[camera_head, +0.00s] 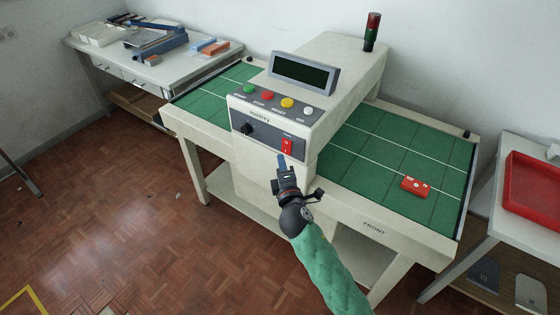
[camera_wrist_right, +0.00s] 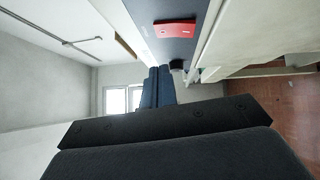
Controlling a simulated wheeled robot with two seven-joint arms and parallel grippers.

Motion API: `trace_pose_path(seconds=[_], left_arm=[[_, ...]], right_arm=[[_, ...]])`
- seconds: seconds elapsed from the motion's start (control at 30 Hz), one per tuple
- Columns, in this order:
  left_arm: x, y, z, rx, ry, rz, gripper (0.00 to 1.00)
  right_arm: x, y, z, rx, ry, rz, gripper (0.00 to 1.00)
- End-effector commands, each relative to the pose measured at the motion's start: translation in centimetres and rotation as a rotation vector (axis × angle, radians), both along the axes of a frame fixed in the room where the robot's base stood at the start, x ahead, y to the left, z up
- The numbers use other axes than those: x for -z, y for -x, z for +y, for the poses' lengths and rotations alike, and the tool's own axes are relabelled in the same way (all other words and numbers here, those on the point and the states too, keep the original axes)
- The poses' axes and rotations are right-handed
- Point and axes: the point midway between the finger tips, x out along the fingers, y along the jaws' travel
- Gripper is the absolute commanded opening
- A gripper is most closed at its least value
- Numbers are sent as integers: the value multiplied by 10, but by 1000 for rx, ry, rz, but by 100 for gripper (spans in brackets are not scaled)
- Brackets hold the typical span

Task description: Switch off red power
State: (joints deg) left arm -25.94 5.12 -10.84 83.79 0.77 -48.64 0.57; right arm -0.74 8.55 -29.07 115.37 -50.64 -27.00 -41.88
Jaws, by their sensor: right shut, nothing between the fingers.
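The red power switch (camera_head: 287,146) is a rocker on the lower right of the grey front panel (camera_head: 263,134) of the cream machine. It also shows in the right wrist view (camera_wrist_right: 175,30), red on the grey panel. My right gripper (camera_head: 282,160) is shut and empty, its blue fingertips just below the switch in the head view. In the right wrist view the shut fingers (camera_wrist_right: 158,84) point toward the panel, with the switch above them. I cannot tell whether the tips touch the panel. My left gripper is not in view.
A black knob (camera_head: 247,129) is left of the switch. Green, red, yellow and white buttons (camera_head: 267,96) line the panel above, under a dark display (camera_head: 304,75). A signal lamp (camera_head: 372,32) stands behind.

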Motion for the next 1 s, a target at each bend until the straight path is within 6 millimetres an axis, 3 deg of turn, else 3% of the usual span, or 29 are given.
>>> trace_pose_path(seconds=[0.3, 0.5, 1.0], left_arm=[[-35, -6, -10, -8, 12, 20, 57], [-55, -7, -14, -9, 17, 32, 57], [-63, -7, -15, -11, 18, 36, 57]], right_arm=[[-1, 47, -7, -1, -1, 1, 0], [-4, 68, -11, -1, -1, 1, 0], [-7, 74, -12, 0, 0, 0, 0]])
